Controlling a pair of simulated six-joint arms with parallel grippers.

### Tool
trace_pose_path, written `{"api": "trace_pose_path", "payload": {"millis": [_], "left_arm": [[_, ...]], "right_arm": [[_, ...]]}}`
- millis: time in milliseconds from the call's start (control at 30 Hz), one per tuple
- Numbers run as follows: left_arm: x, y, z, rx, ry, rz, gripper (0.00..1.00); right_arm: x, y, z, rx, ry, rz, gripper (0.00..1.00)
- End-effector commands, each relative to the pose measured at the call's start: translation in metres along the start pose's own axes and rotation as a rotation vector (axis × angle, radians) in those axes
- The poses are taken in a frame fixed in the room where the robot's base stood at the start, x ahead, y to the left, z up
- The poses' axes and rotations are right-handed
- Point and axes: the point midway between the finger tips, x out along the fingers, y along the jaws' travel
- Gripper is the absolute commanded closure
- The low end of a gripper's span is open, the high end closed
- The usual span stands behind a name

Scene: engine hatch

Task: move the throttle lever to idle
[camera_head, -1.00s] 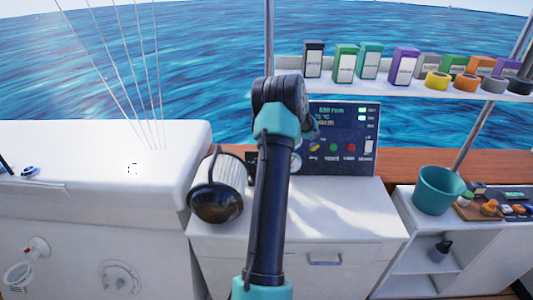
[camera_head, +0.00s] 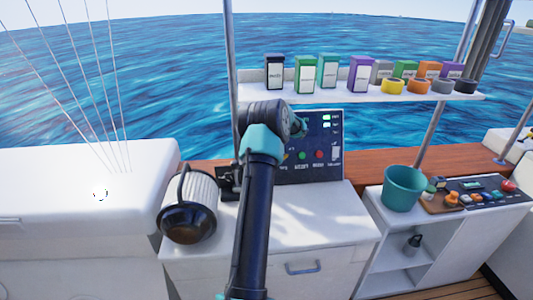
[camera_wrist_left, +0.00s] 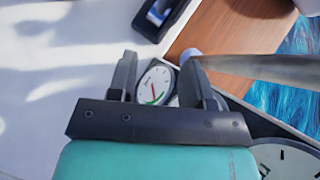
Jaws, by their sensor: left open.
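A round white gauge (camera_wrist_left: 155,84) shows behind and between the fingers. A dark blue-black fitting (camera_wrist_left: 160,17) lies beyond the fingertips; I cannot tell whether it is the throttle's base. In the head view a black unit (camera_head: 228,182) stands left of the instrument panel (camera_head: 322,140), partly behind my arm. No throttle lever can be made out for certain. My right gripper is not in view.
A metal pole (camera_wrist_left: 255,67) crosses close beside the fingers in the wrist view. A ribbed white cylinder with a dark end (camera_head: 188,222) sits left of my arm. A teal bucket (camera_head: 403,188) and a loaded shelf (camera_head: 350,98) are at the right. The white counter (camera_head: 315,215) is largely clear.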

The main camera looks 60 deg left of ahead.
Motion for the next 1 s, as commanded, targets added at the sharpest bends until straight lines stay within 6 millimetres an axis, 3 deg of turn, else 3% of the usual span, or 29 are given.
{"api": "trace_pose_path", "payload": {"millis": [100,300,1000], "left_arm": [[-0.013,0.002,-0.016,0.001,0.001,0.000,0.54],[-0.026,0.003,-0.029,0.001,0.000,0.000,0.54],[-0.035,0.009,-0.037,0.026,0.018,-0.021,0.54]], "right_arm": [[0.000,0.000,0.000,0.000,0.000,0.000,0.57],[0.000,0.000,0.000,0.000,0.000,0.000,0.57],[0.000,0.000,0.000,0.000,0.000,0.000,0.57]]}}
